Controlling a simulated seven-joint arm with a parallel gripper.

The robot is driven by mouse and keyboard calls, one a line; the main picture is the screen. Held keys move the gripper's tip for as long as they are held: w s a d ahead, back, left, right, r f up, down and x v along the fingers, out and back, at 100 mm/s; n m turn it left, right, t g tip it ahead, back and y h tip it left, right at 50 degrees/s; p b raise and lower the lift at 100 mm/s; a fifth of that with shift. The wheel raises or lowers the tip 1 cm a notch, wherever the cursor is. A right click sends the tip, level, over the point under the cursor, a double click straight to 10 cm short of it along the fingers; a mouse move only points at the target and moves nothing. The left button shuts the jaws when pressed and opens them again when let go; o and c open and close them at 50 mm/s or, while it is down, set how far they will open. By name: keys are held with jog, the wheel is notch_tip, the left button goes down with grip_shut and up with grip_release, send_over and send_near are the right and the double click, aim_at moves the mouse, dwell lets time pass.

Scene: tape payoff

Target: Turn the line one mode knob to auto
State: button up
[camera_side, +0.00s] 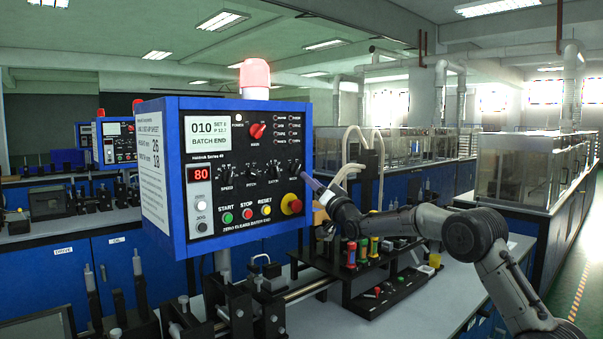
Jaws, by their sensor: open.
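A blue control box (180,180) with a dark front panel (240,195) stands at centre left. A red knob (257,130) sits at the upper middle of the panel, its pointer tilted to the upper right. The small label under it seems to read mode, but I cannot read its position marks. My gripper (308,182) is just right of the panel's lower right part, near the rightmost black knob and the red stop button. It is open, seen small and edge-on, and apart from the red knob. I cannot tell whether it touches the panel.
Black knobs (273,169) line the panel's middle, with green, red and yellow buttons (247,213) below. A red mushroom button (291,204) is close to my gripper. A rack with coloured spools (363,252) stands on the bench below my arm. Similar boxes (118,143) stand behind.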

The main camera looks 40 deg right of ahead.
aim_at(299, 169)
jog(key=shift+x, duration=3.3)
grip_shut()
